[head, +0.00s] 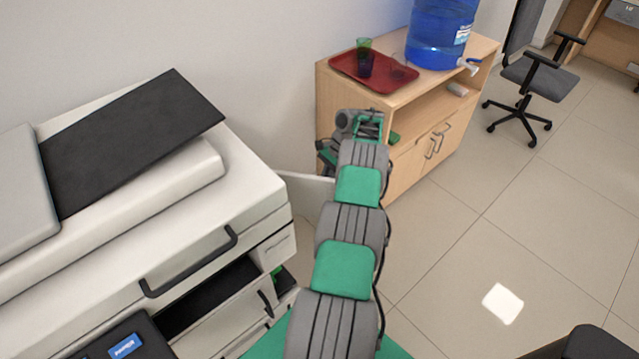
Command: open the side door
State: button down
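A large white copier (245,180) stands at the left. A thin white panel (303,177), which looks like its side door, juts out to the right from its far right side. The panel's outer end passes behind my arm, so I cannot see its edge or any handle there. My gripper (368,126) is at the far end of my outstretched arm, near the panel's outer end and in front of the wooden cabinet. Its fingers are too small and hidden to tell whether they are open or touch the panel.
A wooden cabinet (405,165) stands close beyond my gripper, holding a red tray (345,68) with cups and a blue water bottle (440,35). An office chair (540,80) is at the back right.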

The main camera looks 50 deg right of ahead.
jog(key=shift+w, duration=0.2)
dwell(0.3)
jog(key=c, duration=1.8)
grip_release()
jog(key=shift+o, duration=0.2)
jog(key=shift+d, duration=0.1)
